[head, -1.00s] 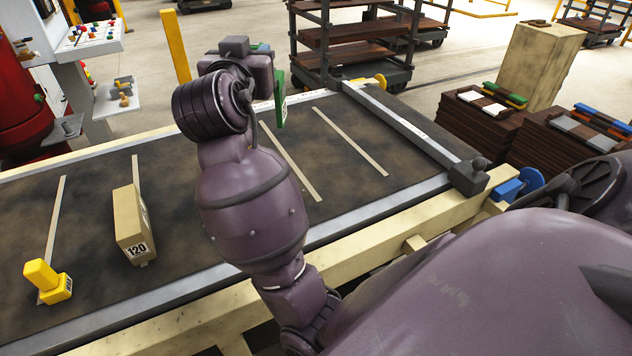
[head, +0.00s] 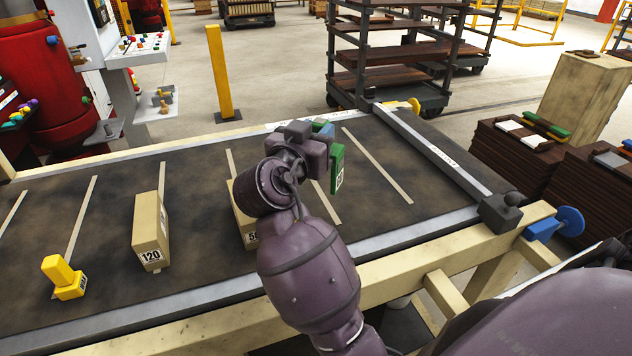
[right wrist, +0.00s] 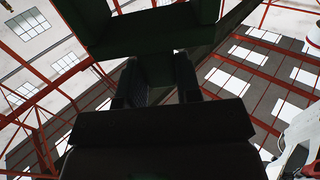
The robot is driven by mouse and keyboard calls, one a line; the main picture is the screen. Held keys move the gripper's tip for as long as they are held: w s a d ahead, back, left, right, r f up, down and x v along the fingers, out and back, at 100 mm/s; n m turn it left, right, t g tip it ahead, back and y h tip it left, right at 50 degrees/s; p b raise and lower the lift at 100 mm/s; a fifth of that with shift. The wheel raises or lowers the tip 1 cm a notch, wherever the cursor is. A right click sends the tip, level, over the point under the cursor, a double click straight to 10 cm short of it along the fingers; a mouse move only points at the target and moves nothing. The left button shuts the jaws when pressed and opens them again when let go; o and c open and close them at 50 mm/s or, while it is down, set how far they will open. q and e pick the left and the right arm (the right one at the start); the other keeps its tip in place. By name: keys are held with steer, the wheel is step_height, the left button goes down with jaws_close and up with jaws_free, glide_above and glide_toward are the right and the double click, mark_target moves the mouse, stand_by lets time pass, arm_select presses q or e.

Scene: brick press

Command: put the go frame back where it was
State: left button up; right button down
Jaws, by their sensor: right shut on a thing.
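A green frame (head: 337,170) with a white label is in my right gripper (head: 325,146), above the dark table in the head view; I take it to be the go frame. My arm hides most of the grip there. In the right wrist view the dark green frame (right wrist: 155,30) fills the upper middle, and my right gripper (right wrist: 155,82) is shut on its narrow lower part. The frame hangs upright over the table's right half, seemingly clear of the surface. My left gripper is not in view.
On the table (head: 100,250) stand a tan block marked 120 (head: 150,232), a yellow block (head: 64,278) and another tan block (head: 243,222) partly behind my arm. A metal bar (head: 430,150) crosses the right end. Brick stacks (head: 500,160) with coloured pieces stand beyond it.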

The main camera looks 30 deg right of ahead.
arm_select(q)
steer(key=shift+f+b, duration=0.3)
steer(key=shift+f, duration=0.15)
arm_select(e)
step_height(320, 180, down, 10)
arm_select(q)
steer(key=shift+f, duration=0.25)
arm_select(e)
steer(key=shift+f, duration=0.15)
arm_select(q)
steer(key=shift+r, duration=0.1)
arm_select(e)
steer(key=c, duration=0.8)
jaws_free()
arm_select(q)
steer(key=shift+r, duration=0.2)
arm_select(e)
steer(key=shift+r, duration=0.25)
steer(key=shift+f, duration=0.1)
